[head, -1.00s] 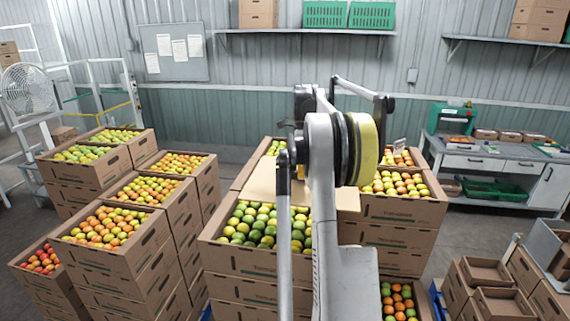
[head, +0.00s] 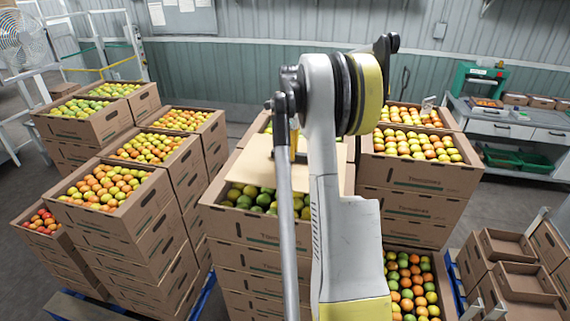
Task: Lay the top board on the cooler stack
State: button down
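A flat tan board (head: 262,165) lies level over the back part of the middle stack. It covers part of the front crate (head: 243,224) of green and yellow tomatoes, and I cannot tell whether it touches the stack or hangs just above it. My arm stands in front and hides the board's middle and right. My gripper is hidden behind my arm links, so its fingers and any hold on the board do not show.
Filled crates (head: 412,174) stand close on the right, with a lower crate (head: 438,266) in front. More filled stacks (head: 137,225) stand on the left. Empty small boxes (head: 527,282) are at lower right. A workbench (head: 508,122) stands at back right.

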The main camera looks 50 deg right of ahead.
aim_at(284, 161)
jog(key=shift+w+a+f, duration=0.6)
jog(key=shift+a+f, duration=0.2)
jog(key=shift+a, duration=0.15)
jog(key=shift+w+f, duration=0.1)
jog(key=shift+f, duration=0.15)
jog(key=f+p, duration=0.1)
jog(key=f, duration=0.2)
jog(key=shift+a+f+p, duration=0.1)
jog(key=shift+a+p, duration=0.1)
jog(key=shift+p, duration=0.15)
jog(key=shift+d+f, duration=0.1)
jog(key=shift+f, duration=0.3)
jog(key=shift+f, duration=0.1)
jog(key=c, duration=1.4)
grip_release()
jog(key=shift+c, duration=0.2)
